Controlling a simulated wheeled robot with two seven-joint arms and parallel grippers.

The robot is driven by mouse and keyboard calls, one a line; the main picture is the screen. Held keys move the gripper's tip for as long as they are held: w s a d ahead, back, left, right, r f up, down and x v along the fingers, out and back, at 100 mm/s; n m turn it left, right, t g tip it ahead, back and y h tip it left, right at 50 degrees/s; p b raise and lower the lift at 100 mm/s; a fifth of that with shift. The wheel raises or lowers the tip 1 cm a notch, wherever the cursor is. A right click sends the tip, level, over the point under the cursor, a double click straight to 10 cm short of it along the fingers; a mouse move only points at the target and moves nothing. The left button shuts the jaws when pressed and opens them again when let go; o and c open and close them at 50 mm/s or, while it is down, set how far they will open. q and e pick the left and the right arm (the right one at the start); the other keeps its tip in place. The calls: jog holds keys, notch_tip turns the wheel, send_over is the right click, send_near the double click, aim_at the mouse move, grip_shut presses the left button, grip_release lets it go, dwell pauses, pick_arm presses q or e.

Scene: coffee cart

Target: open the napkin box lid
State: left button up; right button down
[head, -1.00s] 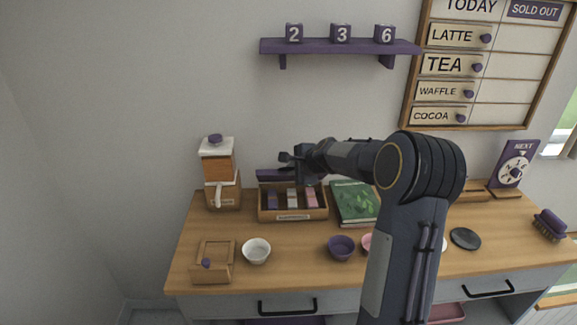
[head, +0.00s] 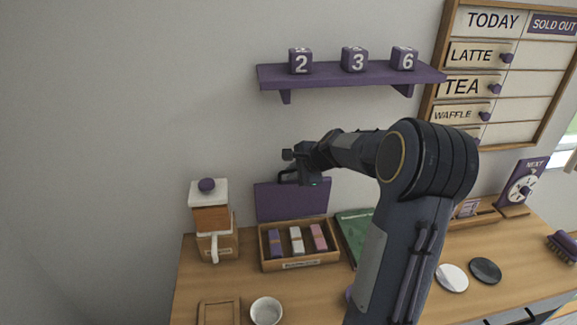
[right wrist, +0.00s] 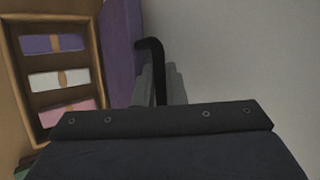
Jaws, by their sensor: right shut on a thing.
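The napkin box (head: 300,255) is a wooden tray-like box on the counter, holding a purple, a white and a pink napkin bundle. Its purple lid (head: 292,200) stands upright at the back edge, and the box is open. My right gripper (head: 288,172) is at the lid's top edge, shut on the dark lid handle (right wrist: 152,62). In the right wrist view the purple lid (right wrist: 122,45) shows edge-on beside the handle, with the open box (right wrist: 18,85) to its left. My left gripper is not in view.
A dispenser with a white top (head: 208,193) stands left of the box. A green book (head: 355,232) lies to the right, partly behind my arm. A white bowl (head: 266,311) and a small wooden box (head: 200,312) are in front. A purple shelf (head: 345,74) hangs above.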

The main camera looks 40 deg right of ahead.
jog(key=shift+w+f, duration=0.1)
jog(key=shift+w, duration=0.05)
dwell(0.3)
jog(key=c, duration=1.5)
grip_release()
jog(key=v, duration=0.8)
